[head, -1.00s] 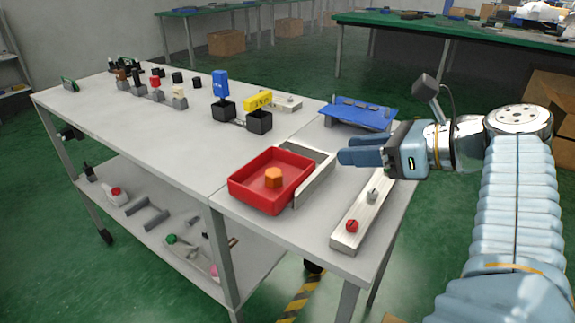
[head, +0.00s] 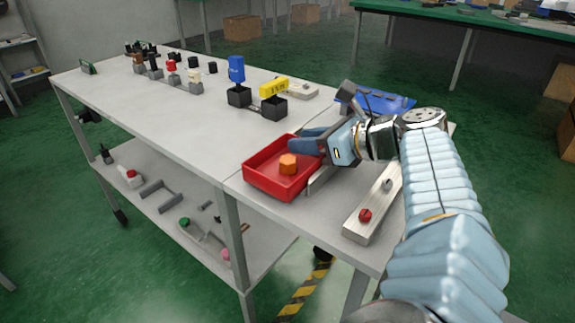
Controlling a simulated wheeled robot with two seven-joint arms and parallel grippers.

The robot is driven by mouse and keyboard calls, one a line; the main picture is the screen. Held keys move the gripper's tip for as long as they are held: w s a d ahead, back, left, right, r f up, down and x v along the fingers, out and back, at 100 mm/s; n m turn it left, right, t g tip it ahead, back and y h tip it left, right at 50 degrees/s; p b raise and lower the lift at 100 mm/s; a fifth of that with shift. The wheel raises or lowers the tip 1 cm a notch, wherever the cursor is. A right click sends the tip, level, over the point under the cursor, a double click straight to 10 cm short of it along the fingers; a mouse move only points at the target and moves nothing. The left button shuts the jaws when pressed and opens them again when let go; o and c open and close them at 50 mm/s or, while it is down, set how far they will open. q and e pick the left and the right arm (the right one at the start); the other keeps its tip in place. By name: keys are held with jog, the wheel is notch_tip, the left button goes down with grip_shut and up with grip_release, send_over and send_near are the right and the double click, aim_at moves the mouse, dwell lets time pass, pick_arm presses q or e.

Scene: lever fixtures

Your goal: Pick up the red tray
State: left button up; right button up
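The red tray (head: 262,179) is a shallow open box on the near end of the white table. It holds an orange hexagonal block (head: 288,164). The fingers look spread apart. I cannot tell whether they touch the rim. The gripper hides that corner and part of the metal piece (head: 322,180) beside the tray. My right gripper is not in view.
A metal bar (head: 366,217) with a red knob lies right of the tray. Black blocks with blue and yellow levers (head: 256,100) stand behind the tray. The table left of the tray is clear.

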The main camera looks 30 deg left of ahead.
pick_arm(q)
grip_shut()
jog(key=shift+r, duration=0.15)
